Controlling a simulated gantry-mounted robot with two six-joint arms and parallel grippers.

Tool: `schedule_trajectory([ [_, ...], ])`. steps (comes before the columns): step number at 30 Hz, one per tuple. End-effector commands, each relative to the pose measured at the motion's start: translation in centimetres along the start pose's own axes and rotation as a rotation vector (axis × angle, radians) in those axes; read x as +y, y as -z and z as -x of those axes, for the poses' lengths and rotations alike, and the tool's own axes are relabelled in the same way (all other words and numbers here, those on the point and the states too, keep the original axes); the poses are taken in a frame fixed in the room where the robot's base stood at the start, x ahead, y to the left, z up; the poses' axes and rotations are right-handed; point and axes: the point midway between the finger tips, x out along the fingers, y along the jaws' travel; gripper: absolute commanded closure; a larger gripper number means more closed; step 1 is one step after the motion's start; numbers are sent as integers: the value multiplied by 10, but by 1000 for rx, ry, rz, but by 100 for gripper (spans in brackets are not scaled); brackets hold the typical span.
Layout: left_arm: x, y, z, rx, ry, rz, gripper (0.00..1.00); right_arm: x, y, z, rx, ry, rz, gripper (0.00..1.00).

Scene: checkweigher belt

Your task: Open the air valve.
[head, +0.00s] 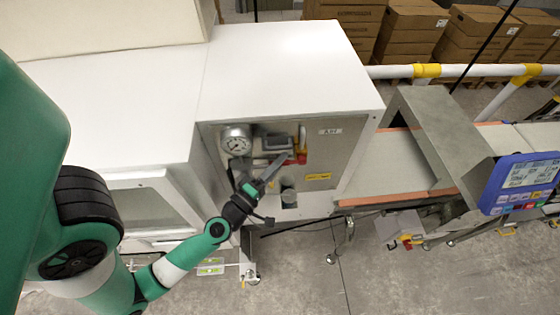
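The air valve panel (345,140) is a recess in the front of a white cabinet. A red handle part (302,158), which looks like the air valve's lever, shows at the right of the fittings inside. A round pressure gauge (236,141) sits at the upper left of the recess. My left gripper (282,158) reaches up into the recess from below, with its grey fingertips close beside the red part. I cannot tell whether they touch it. The gripper hides part of the fittings, and whether its fingers are open or shut is unclear. My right gripper is not in view.
A conveyor belt (390,172) with a grey metal hood (433,125) runs to the right of the cabinet. A blue display unit (522,183) stands at the right edge. White and yellow rails (460,71) and stacked cardboard boxes (410,30) are behind. The floor in front is mostly clear.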

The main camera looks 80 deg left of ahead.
Motion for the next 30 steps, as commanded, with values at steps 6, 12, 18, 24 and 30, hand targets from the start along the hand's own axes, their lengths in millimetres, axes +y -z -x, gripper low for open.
schedule_trajectory([
  [6, 0, 0, 0, 0, 0, 0, 100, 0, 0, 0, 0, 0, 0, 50],
  [12, 0, 0, 0, 0, 0, 0, 100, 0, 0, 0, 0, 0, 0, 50],
  [18, 0, 0, 0, 0, 0, 0, 100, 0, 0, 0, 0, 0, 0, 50],
  [24, 0, 0, 0, 0, 0, 0, 100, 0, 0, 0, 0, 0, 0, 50],
  [30, 0, 0, 0, 0, 0, 0, 100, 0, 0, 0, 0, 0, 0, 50],
])
